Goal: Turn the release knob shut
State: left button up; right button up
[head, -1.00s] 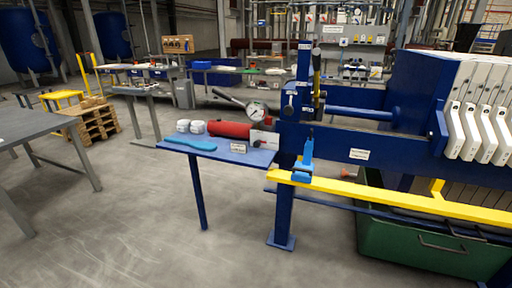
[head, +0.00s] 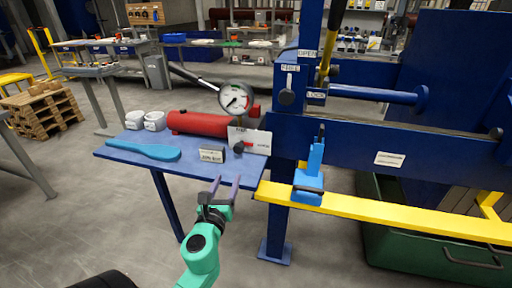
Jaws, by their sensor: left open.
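A small release knob (head: 241,147), black with red, sits in front of a white label plate (head: 262,142) at the right end of the red hand-pump cylinder (head: 197,124). A round pressure gauge (head: 235,98) stands above it. The pump rests on a blue shelf (head: 195,172). My left gripper (head: 227,181) is open and empty. It appears below the knob in the picture, by the shelf's front edge, apart from the knob. The knob's exact turn angle is too small to read. My right gripper is out of view.
A pump lever (head: 194,77) slants up left.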

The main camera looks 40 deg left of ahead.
aim_at(238, 150)
pick_arm(q)
jog(key=w, duration=0.1)
jog(key=w+a+r+p, duration=0.1)
jog(key=w, duration=0.1)
jog(key=w+a+r, duration=0.1)
jog(key=shift+w, duration=0.2)
jog(key=x, duration=0.7)
jog(key=shift+w+a+f, duration=0.15)
jog(key=shift+w+f, duration=0.15)
jog(key=shift+f, duration=0.1)
jog(key=shift+w+a, duration=0.1)
jog(key=shift+w, duration=0.2)
grip_shut()
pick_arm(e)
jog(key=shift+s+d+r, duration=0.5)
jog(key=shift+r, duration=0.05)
